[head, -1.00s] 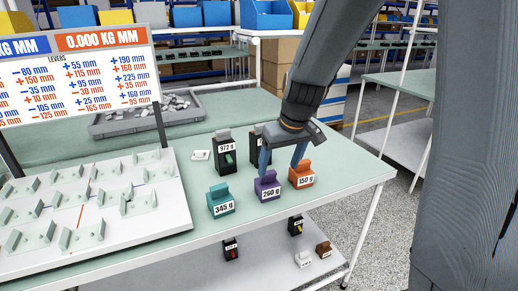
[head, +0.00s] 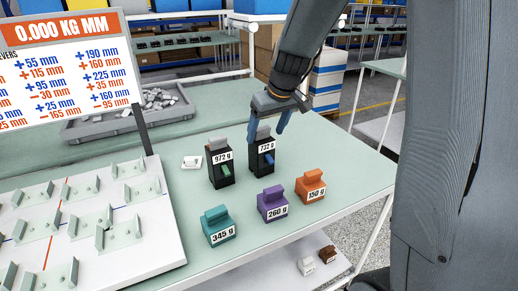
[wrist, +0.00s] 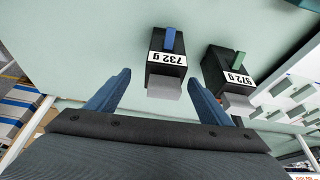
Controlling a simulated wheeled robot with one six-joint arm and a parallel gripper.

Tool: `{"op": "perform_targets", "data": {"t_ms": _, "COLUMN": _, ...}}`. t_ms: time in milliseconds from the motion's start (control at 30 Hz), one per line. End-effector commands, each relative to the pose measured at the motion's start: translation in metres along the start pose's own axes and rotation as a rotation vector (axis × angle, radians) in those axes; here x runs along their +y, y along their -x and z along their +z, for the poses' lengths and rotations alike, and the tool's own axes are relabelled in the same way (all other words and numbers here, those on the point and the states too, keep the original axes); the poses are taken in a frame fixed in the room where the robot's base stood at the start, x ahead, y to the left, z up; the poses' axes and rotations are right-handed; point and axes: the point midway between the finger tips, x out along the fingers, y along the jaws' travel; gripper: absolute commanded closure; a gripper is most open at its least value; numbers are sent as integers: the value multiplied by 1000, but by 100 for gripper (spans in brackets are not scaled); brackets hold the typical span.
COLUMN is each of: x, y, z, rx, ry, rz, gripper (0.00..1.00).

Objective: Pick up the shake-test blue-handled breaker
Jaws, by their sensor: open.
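The blue-handled breaker (head: 262,158) is a black block labelled 732 g, upright on the green table at the back of the group. In the wrist view the breaker (wrist: 167,66) lies ahead of the fingers, its blue handle at the far end and its grey block nearer me. My gripper (head: 267,123) is open and empty, its fingers pointing down over the back of this breaker. In the wrist view my gripper (wrist: 158,90) shows its two blue fingers apart, with the grey block nearly between them. No contact is visible.
A green-handled black breaker (head: 221,168), labelled 972 g, stands close to the left. Teal (head: 217,224), purple (head: 271,203) and orange (head: 311,186) weights stand in front. A white slotted board (head: 90,235) is at the left and a grey tray (head: 100,126) behind.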

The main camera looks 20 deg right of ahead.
Motion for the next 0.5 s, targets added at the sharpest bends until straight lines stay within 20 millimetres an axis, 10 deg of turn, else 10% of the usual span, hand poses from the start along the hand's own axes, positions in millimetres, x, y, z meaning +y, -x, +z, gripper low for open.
{"op": "perform_targets", "data": {"t_ms": 500, "x": -5, "y": -36, "z": 1, "rx": -2, "ry": 1, "rz": -2, "gripper": 27}}
